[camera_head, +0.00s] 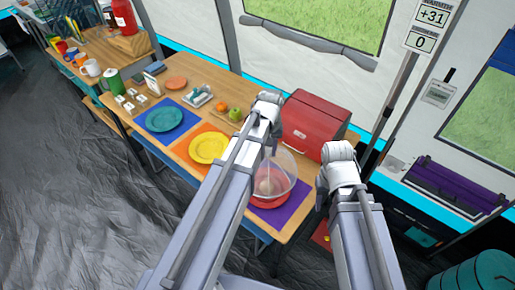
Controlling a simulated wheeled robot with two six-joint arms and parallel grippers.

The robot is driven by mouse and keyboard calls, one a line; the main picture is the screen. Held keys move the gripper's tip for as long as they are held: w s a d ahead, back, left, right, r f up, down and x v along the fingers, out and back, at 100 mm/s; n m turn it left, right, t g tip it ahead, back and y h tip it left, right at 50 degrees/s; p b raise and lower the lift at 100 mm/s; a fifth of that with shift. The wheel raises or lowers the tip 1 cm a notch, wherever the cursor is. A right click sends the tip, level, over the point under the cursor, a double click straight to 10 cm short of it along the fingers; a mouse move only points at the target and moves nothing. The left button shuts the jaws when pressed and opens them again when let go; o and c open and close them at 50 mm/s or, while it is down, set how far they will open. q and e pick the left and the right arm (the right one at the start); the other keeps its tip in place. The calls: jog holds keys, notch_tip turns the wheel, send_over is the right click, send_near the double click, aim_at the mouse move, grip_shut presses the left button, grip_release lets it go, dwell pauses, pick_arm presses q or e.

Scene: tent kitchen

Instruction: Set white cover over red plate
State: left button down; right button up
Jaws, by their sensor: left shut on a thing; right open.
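A translucent whitish dome cover (284,166) is over the red plate (268,201) on the purple mat (291,208). The red shows through and below the cover. My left gripper (271,146) reaches down at the top of the cover and is shut on it; my arm hides part of both. I cannot tell whether the cover's rim touches the plate. My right gripper (323,194) is open and empty, off the table's right end; its fingers are mostly hidden by my wrist.
A yellow plate (208,147) on an orange mat and a teal plate (163,119) on a blue mat lie to the left. A red box (313,124) stands close behind the cover. Fruit (235,113) lies behind the yellow plate.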

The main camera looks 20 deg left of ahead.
aim_at(268, 158)
pick_arm(q)
jog(key=shift+f+b, duration=2.45)
jog(key=shift+b, duration=0.25)
jog(key=shift+d+f, duration=0.1)
jog(key=shift+f, duration=0.05)
jog(key=shift+s+f+b, duration=0.15)
jog(key=shift+f+b, duration=0.15)
jog(key=shift+b, duration=0.15)
jog(key=shift+f, duration=0.25)
jog(key=shift+f+b, duration=1.2)
jog(key=shift+b, duration=0.2)
jog(key=shift+f+b, duration=0.25)
jog(key=shift+b, duration=0.05)
jog(key=shift+f+b, duration=0.65)
